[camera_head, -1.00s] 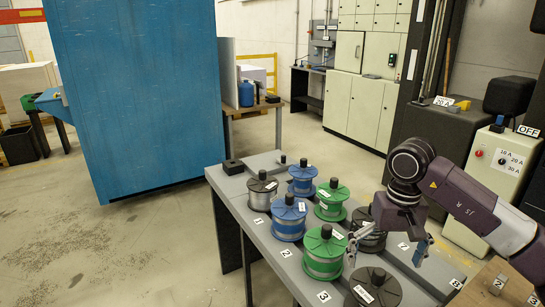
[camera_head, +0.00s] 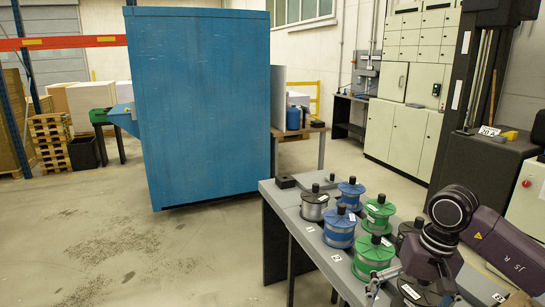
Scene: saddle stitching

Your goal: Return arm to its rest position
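My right arm enters from the right, with its dark wrist (camera_head: 452,207) above the right end of the grey spool table (camera_head: 300,222). My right gripper (camera_head: 412,291) points down over the front spools, its fingers apart and partly cut off by the bottom edge. It hides part of a black spool (camera_head: 410,292) beneath it; I see nothing held. My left arm and gripper are not in view.
Silver, blue (camera_head: 340,228) and green (camera_head: 373,257) spools stand close together beside the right gripper. A tall blue cabinet (camera_head: 205,110) stands behind to the left. A dark machine column (camera_head: 475,75) rises behind the arm.

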